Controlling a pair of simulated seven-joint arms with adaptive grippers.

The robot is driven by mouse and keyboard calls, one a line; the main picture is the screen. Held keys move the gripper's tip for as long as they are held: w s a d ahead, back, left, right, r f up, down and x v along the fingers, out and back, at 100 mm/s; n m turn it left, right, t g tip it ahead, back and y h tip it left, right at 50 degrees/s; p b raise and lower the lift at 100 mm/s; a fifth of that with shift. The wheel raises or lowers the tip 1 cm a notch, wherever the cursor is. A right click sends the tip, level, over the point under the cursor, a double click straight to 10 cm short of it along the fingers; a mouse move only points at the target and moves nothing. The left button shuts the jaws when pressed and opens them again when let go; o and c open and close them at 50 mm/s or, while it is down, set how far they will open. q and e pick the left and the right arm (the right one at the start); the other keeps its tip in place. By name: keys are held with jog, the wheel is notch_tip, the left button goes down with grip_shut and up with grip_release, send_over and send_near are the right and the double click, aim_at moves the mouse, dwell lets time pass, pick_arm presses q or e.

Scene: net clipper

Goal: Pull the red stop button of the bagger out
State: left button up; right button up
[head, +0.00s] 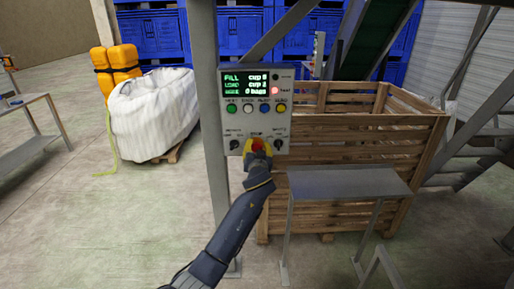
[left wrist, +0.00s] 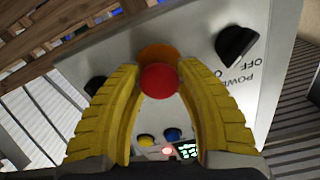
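The red stop button (head: 257,148) sits low in the middle of the bagger's grey control panel (head: 235,125). In the left wrist view the red button (left wrist: 160,82) shows as a round knob in front of an orange-yellow base (left wrist: 157,54). My left gripper (head: 258,152) reaches up to it from below. Its yellow fingers (left wrist: 160,72) bracket the button, one on each side, with the tips close against its edges. No clear gap shows between fingers and button. How far the button stands out cannot be told. My right gripper is in neither view.
Dark rotary switches (head: 279,143) (head: 234,144) flank the button, with coloured buttons and a lit display (head: 246,83) above. A small grey table (head: 345,182) and a wooden crate (head: 400,150) stand to the right. A white bulk bag (head: 150,115) stands left.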

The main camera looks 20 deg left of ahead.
pick_arm(q)
grip_shut()
jog(key=shift+s+d, duration=0.25)
jog(key=shift+s, duration=0.25)
jog(key=shift+r, duration=0.1)
jog(key=shift+o, duration=1)
grip_release()
jog(key=shift+s, duration=0.15)
jog(key=o, duration=0.4)
jog(key=shift+o, duration=0.2)
